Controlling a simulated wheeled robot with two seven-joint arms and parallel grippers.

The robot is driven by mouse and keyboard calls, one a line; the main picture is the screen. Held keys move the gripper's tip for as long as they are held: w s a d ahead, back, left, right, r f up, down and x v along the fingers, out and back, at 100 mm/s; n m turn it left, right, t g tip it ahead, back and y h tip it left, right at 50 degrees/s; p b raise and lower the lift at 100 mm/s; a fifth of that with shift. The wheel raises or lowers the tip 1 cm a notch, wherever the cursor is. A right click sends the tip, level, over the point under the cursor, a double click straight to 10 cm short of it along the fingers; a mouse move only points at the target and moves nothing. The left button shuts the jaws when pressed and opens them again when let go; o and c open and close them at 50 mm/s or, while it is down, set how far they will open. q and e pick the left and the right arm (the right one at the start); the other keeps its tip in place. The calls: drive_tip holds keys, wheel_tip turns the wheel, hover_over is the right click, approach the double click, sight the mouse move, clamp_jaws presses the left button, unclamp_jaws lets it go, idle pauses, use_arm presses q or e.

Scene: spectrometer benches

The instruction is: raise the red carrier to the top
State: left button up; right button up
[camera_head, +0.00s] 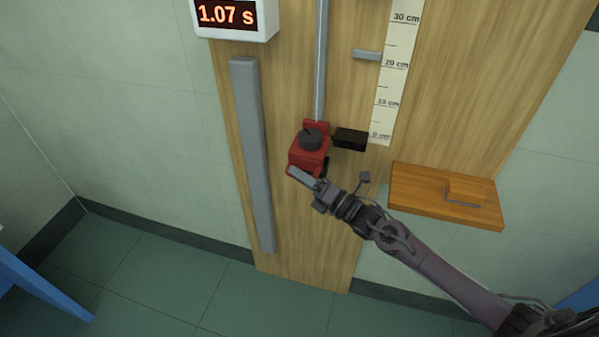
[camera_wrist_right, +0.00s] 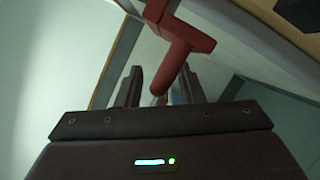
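The red carrier (camera_head: 309,152) with a black knob on top sits low on the upright metal rod (camera_head: 320,60), near the 0 cm mark. A black block (camera_head: 350,138) sticks out to its right. My right gripper (camera_head: 297,175) is just below and in front of the carrier. In the right wrist view a red handle of the carrier (camera_wrist_right: 188,38) reaches down towards the gap between the two fingers (camera_wrist_right: 160,88). The fingers stand apart with space on both sides of it, so the gripper is open. My left gripper is not in view.
A scale (camera_head: 393,70) runs up the wooden board, with a grey peg (camera_head: 366,54) left of it. A grey bar (camera_head: 252,150) stands left of the rod. A timer (camera_head: 228,14) reads 1.07 s. A wooden shelf (camera_head: 420,208) juts out at the right.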

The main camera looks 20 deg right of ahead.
drive_tip(key=shift+w+a, duration=0.15)
drive_tip(key=shift+w, duration=0.05)
drive_tip(key=c, duration=0.7)
drive_tip(key=shift+r, duration=0.1)
clamp_jaws()
drive_tip(key=shift+r, duration=0.15)
